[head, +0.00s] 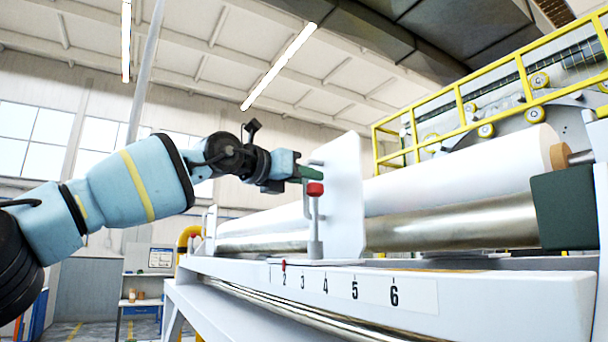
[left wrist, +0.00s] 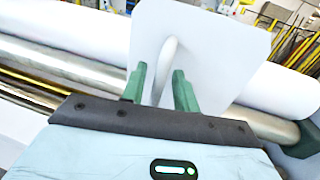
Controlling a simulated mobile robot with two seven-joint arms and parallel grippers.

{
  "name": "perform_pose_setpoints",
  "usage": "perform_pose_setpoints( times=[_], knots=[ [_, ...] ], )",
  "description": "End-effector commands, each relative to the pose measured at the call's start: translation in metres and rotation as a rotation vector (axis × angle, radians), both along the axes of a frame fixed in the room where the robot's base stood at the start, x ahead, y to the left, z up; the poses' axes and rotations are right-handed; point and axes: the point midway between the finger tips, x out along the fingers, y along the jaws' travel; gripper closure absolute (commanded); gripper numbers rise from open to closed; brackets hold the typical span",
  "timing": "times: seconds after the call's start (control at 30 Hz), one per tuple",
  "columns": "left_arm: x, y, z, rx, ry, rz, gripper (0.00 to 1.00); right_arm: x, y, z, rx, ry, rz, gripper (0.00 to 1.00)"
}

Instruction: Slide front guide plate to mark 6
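The front guide plate (head: 345,200) is a white upright panel standing across the rail of the machine. A curved white handle (left wrist: 168,55) shows on its face in the left wrist view. My left gripper (head: 308,173) is at the plate's left face, near its upper part. In the left wrist view its two green fingers (left wrist: 158,80) stand apart on either side of the handle, with gaps showing. A red pointer (head: 284,265) sits at mark 2 on the scale strip (head: 345,286); mark 6 (head: 394,297) is toward the right. My right gripper is not in view.
A grey lever with a red knob (head: 315,189) stands just in front of the plate, close below my left gripper. A large white roll (head: 460,170) and a metal roller (head: 450,225) run behind the rail. A dark green block (head: 565,210) is at the right end.

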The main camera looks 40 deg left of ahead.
Motion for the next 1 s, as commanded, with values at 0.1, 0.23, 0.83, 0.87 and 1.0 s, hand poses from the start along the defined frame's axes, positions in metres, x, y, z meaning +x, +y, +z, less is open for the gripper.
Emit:
perform_pose_setpoints(
  times=[0.1,0.23,0.83,0.87,1.0],
  knots=[
    [0.0037,-0.0006,0.0002,0.0,0.0,0.0,0.7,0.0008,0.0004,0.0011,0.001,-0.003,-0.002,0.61],
    [0.0053,-0.0007,-0.0004,0.0,0.0,0.0,0.7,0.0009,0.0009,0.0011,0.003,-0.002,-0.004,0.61],
    [0.005,-0.0007,-0.0006,0.0,0.001,0.0,1.0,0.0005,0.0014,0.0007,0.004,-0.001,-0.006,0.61],
    [0.005,-0.0007,-0.0006,0.0,0.001,0.0,1.0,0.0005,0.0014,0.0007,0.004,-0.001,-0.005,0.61],
    [0.005,-0.0007,-0.0006,0.0,0.001,0.0,1.0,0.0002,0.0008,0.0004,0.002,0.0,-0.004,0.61]
  ],
)
